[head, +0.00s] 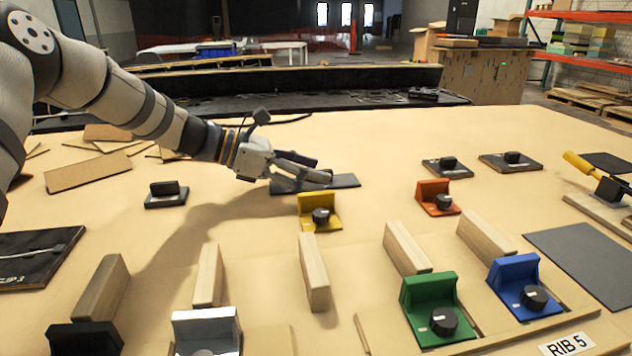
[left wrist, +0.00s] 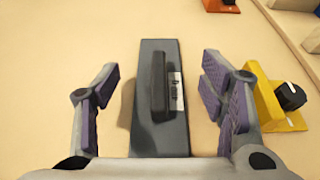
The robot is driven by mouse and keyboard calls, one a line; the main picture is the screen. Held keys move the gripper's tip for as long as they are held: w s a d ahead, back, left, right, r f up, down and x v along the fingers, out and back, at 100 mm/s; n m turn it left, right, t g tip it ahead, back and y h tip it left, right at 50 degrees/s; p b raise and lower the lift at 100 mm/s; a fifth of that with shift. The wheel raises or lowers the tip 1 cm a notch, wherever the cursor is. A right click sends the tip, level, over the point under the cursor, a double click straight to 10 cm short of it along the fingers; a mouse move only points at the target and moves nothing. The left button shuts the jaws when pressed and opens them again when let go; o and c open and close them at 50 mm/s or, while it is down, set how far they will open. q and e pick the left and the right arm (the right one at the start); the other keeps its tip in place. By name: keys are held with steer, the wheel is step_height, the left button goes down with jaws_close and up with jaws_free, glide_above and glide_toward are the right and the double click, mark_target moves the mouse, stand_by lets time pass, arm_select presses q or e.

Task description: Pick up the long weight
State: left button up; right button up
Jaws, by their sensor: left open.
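A long dark grey plate with a raised black bar and a small white label, which looks like the long weight, lies flat on the tan table. It shows in the left wrist view (left wrist: 160,55) and partly behind my gripper in the head view (head: 345,181). My left gripper (head: 312,170) is open just above it. In the left wrist view, the fingers of my left gripper (left wrist: 160,80) stand on either side of the plate, with a gap on each side. My right gripper is in neither view.
A yellow block with a black knob (head: 319,213) stands close to my left gripper, beside the right finger in the left wrist view. An orange block (head: 436,196), a green block (head: 428,305) and a blue block (head: 516,283) stand farther right. Wooden bars line the front.

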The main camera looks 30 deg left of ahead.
arm_select(q)
jaws_close()
steer(key=shift+r, duration=0.1)
